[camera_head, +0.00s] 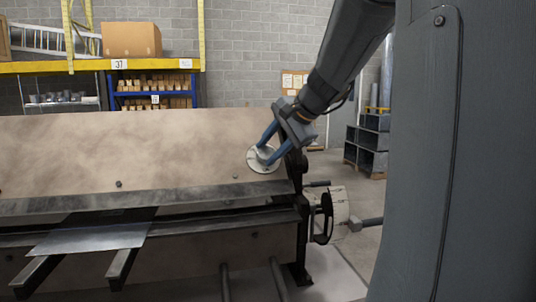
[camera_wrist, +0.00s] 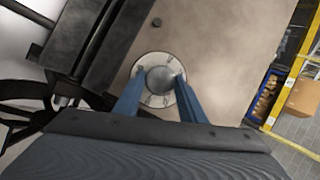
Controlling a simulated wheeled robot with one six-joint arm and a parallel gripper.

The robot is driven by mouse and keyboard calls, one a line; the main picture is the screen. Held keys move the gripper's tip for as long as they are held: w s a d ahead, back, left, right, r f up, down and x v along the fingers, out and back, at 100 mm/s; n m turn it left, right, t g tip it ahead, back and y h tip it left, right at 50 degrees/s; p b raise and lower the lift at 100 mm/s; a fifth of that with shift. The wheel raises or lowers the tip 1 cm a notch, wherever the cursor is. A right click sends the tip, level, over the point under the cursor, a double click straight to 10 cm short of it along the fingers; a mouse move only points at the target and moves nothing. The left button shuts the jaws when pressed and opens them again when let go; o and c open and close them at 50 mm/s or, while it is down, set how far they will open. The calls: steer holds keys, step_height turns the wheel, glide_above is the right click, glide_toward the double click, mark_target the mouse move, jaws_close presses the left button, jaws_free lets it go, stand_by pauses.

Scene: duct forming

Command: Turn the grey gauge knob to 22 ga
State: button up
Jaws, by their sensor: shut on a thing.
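The grey gauge knob (camera_wrist: 160,79) sits at the centre of a round pale dial plate (camera_wrist: 143,67) on the beige machine panel. In the head view the dial plate (camera_head: 257,166) is at the right end of the panel, and the knob is mostly hidden by my fingers. My gripper (camera_head: 265,151) has two blue fingers around the knob. In the wrist view my gripper (camera_wrist: 160,88) shows one finger on each side of the knob, shut on it. The dial has dark marks around its rim, but they are too small to read.
The beige forming machine (camera_head: 120,150) fills the left and middle. A metal sheet (camera_head: 95,239) lies on its front supports. A wheel-like pale drum (camera_head: 340,208) with a shaft stands at its right end. Shelves with boxes (camera_head: 152,86) are behind.

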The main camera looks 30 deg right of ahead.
steer(key=shift+s+f+m+t+b, duration=0.15)
steer(key=shift+m+t+b, duration=0.3)
steer(key=shift+m, duration=0.45)
steer(key=shift+f+m+t+b, duration=0.2)
steer(key=shift+m+t+b, duration=0.25)
steer(key=shift+m, duration=0.45)
steer(key=shift+f, duration=0.1)
steer(key=o, duration=1)
steer(key=shift+r, duration=0.2)
steer(key=shift+s+d+r, duration=0.1)
steer(key=shift+s+r, duration=0.15)
steer(key=shift+r, duration=0.05)
steer(key=b+v, duration=0.1)
steer(key=v, duration=0.6)
